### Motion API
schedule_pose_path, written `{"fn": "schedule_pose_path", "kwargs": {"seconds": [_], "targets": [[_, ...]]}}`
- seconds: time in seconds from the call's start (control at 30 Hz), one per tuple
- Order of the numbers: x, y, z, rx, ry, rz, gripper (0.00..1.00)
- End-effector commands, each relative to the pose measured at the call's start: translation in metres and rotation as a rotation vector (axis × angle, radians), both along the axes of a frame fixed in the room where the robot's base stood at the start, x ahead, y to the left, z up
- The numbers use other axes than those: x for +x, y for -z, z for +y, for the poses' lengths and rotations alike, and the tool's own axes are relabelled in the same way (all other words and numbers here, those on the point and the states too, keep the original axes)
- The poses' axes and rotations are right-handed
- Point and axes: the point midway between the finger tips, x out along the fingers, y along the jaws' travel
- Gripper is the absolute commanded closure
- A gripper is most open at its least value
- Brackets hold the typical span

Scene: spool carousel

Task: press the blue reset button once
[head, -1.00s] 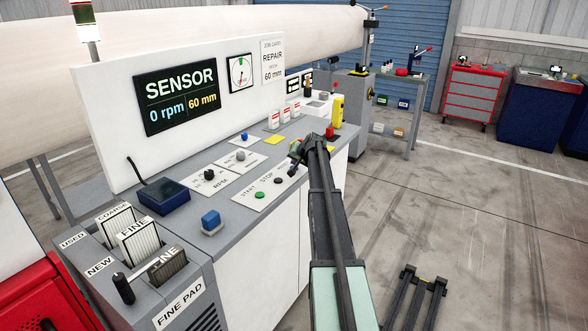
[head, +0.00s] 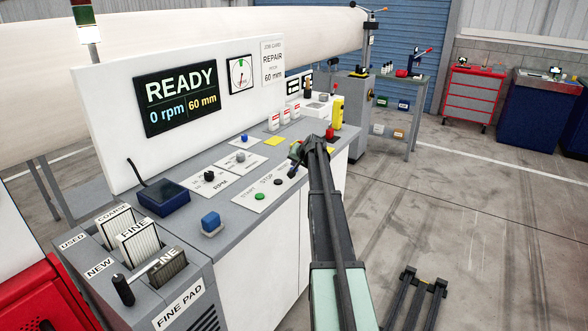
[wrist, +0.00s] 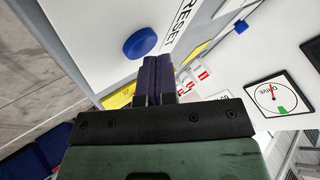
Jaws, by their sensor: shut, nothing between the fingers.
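The blue reset button (wrist: 141,43) is a round blue disc on a pale panel in the wrist view, beside the lettering RESET. In the head view I cannot make it out; my arm covers that part of the console. My gripper (wrist: 157,62) is shut and empty, its two dark fingers side by side. In the head view my gripper (head: 292,171) hangs over the console by the START/STOP panel. The display (head: 181,98) reads READY, 0 rpm, 60 mm.
A red mushroom button (head: 330,133) stands near the arm. The floor at right is mostly clear.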

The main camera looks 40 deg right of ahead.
Motion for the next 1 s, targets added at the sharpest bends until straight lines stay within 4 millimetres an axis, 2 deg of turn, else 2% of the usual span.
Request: {"fn": "schedule_pose_path", "kwargs": {"seconds": [0.1, 0.5, 1.0], "targets": [[0.0, -0.01, 0.0, 0.0, 0.0, 0.0, 1.0], [0.0, -0.012, 0.0, 0.0, 0.0, 0.0, 1.0], [0.0, -0.061, 0.0, 0.0, 0.0, 0.0, 1.0]]}}
